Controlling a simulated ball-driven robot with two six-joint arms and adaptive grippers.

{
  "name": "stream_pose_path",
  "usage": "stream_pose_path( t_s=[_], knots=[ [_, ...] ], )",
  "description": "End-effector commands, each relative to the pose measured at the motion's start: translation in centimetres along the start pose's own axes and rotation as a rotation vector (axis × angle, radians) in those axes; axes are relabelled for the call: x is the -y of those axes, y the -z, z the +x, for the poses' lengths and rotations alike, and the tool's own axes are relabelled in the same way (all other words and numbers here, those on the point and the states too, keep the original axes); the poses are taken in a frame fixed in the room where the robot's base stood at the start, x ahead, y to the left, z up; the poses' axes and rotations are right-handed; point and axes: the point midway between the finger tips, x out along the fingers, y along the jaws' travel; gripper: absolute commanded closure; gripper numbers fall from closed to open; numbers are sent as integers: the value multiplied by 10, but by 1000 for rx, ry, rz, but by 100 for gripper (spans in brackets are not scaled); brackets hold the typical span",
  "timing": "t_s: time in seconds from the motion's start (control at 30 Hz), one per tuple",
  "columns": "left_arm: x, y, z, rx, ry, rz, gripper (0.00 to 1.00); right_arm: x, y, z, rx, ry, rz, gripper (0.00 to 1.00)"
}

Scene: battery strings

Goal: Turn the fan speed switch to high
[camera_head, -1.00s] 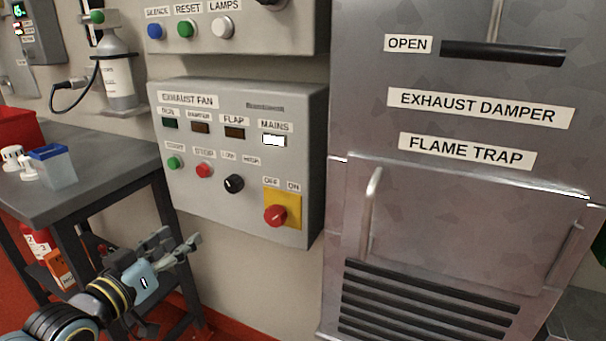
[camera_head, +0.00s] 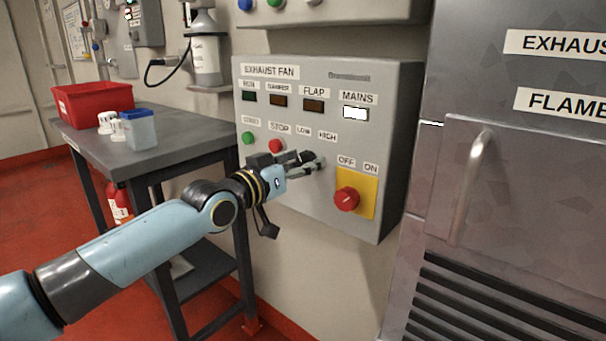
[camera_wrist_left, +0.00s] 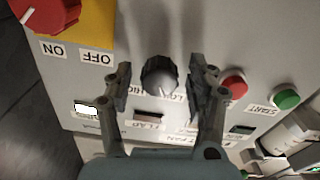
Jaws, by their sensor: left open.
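The fan speed switch is a round black knob (camera_wrist_left: 159,77) with LOW and HIGH labels; it shows in the left wrist view between my left gripper's fingers. In the head view my gripper hides the knob, below the LOW and HIGH labels (camera_head: 316,133) on the grey exhaust fan panel (camera_head: 290,215). My left gripper (camera_head: 318,163) is at the panel front. In the left wrist view the left gripper (camera_wrist_left: 162,82) is open, one finger on each side of the knob. I cannot tell whether the fingers touch it. My right gripper is not in view.
A red rotary switch (camera_head: 347,199) on a yellow plate is to the right of the gripper. The red stop button (camera_head: 275,146) and green start button (camera_head: 248,138) are to its left. A grey table (camera_head: 165,148) with a red bin (camera_head: 92,104) stands at left.

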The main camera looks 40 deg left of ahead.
Motion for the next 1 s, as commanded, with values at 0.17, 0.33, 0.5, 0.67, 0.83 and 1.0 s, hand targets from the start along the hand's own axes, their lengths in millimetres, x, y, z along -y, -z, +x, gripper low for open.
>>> stream_pose_path(
  t_s=[0.17, 0.33, 0.5, 0.67, 0.83, 1.0],
  knots=[
    [0, 1, 2, -1, 0, 1, 43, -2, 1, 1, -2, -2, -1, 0],
    [0, 1, 2, -1, 0, 1, 51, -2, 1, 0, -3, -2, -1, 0],
    [0, 1, 2, -1, 0, 0, 73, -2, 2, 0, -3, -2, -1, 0],
    [0, 1, 2, 0, 0, 1, 94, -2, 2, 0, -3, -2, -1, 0],
    [0, 1, 2, 0, 0, 6, 98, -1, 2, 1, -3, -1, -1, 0],
    [0, 0, 1, 0, 0, 43, 98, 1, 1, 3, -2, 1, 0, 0]
  ],
)
